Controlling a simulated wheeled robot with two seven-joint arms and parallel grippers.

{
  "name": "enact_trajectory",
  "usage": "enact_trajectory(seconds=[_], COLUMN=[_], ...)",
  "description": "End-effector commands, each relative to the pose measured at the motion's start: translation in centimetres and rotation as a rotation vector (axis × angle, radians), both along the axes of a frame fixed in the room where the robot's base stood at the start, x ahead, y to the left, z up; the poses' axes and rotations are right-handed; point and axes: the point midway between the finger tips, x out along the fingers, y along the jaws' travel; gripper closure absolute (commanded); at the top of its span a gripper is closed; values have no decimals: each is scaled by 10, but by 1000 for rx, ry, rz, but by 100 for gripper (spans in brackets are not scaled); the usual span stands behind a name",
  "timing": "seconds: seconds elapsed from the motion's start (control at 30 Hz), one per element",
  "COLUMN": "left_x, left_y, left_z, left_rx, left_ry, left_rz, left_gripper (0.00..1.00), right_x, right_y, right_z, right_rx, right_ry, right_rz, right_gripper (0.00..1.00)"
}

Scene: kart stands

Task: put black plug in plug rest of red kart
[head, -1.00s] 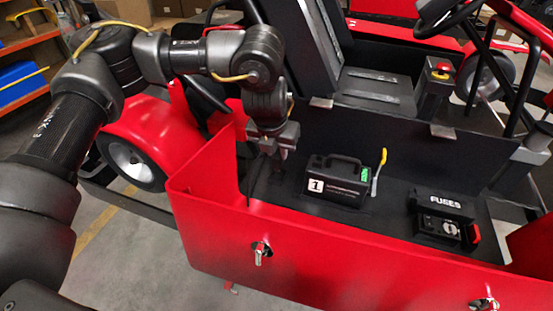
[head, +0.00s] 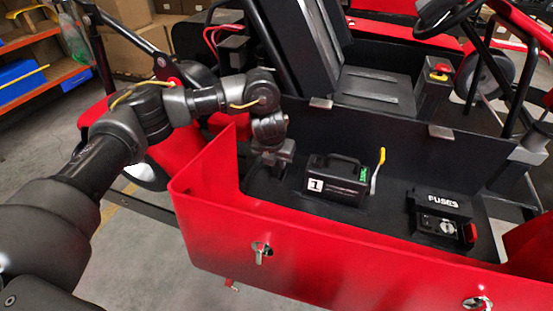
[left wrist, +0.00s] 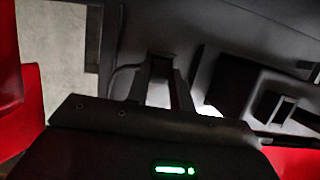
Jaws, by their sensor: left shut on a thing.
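My left gripper (head: 273,168) reaches down into the red kart's open side bay, left of the black box marked 1. It is shut on a small dark thing, which I take to be the black plug. In the left wrist view the fingers (left wrist: 162,88) are close together, and a thin dark cable curves beside them. The plug's outline is too dark to make out. The red kart's side panel (head: 330,248) stands in front of the bay. I cannot pick out the plug rest; whether the plug touches anything cannot be told. My right gripper is out of view.
The black box (head: 337,180) with a handle and green light stands close right of the gripper, with a yellow-handled lever (head: 378,171) beside it. A fuse box (head: 441,216) sits farther right. The panel's raised left corner (head: 208,165) is near my forearm.

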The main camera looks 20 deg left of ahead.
Motion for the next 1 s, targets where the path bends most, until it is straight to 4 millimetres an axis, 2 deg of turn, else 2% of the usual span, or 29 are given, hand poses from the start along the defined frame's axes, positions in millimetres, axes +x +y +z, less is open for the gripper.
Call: enact_trajectory(seconds=[0.27,0.3,0.47,0.77,0.87,1.0], left_x=[0,0,0,0,-2,-9], left_y=[-1,-1,-1,-1,-1,0], left_z=[-3,-3,-2,1,9,34], left_rx=[-1,-1,-1,-1,-2,1], left_ry=[0,0,0,-1,-4,-8], left_rz=[-1,-1,-1,-1,-5,-6], left_gripper=[100,75,55,55,55,55], right_x=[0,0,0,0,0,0], right_y=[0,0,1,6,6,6], right_z=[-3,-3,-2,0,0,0], right_rx=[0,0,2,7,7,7], right_ry=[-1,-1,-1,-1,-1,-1], right_rz=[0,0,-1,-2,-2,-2], right_gripper=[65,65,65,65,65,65])
